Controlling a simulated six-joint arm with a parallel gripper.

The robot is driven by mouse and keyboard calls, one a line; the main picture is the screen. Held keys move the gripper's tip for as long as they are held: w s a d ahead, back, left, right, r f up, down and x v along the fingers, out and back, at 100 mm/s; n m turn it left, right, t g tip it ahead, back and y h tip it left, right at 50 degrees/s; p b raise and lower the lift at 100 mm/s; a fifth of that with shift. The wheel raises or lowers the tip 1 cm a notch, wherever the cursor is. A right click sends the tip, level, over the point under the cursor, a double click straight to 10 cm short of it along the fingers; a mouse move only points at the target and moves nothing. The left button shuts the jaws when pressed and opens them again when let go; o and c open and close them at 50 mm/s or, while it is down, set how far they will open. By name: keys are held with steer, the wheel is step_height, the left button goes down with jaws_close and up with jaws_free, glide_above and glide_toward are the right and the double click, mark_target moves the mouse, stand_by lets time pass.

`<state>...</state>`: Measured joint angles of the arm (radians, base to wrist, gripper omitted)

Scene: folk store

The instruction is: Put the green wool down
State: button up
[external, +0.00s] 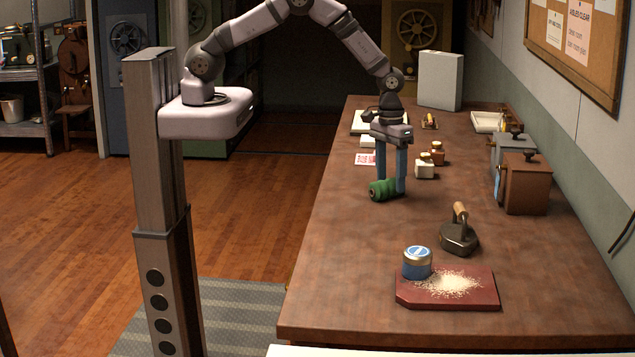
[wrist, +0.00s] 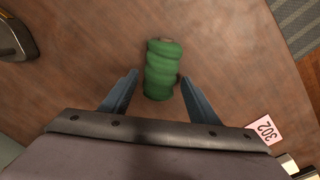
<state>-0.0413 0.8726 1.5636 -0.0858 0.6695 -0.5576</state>
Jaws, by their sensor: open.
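The green wool (external: 382,190) is a wound spool lying on its side on the brown table, near its left edge. It also shows in the wrist view (wrist: 161,72), lying between and slightly beyond the fingertips. My gripper (external: 391,190) points straight down over the table, with its two blue fingers at the wool. In the wrist view my gripper (wrist: 157,78) is open, with a gap between each finger and the wool. The wool rests on the table top, and one finger partly covers it in the external view.
Small bottles (external: 425,168) stand just right of my gripper. A flat iron (external: 459,238) and a red board (external: 470,299) with a blue-lidded jar (external: 417,262) and white grains are nearer the front. Brown and grey boxes (external: 526,184) line the wall side. The table (external: 340,270) is clear at front left.

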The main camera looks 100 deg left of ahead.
mark_target(390, 181)
steer(key=shift+r+b, duration=1.9)
steer(key=shift+r, duration=1.65)
steer(key=shift+s+d+r, duration=0.1)
steer(key=shift+s+r, duration=0.2)
steer(key=shift+s, duration=0.1)
steer(key=s+r+m, duration=0.3)
steer(key=s+m, duration=0.1)
steer(key=s, duration=0.8)
steer(key=shift+s+d, duration=0.25)
steer(key=shift+s, duration=0.05)
steer(key=shift+o, duration=0.2)
steer(key=s+m, duration=0.3)
steer(key=s, duration=1)
steer(key=shift+f+m+y, duration=0.3)
steer(key=shift+f, duration=0.15)
steer(key=shift+w, duration=0.1)
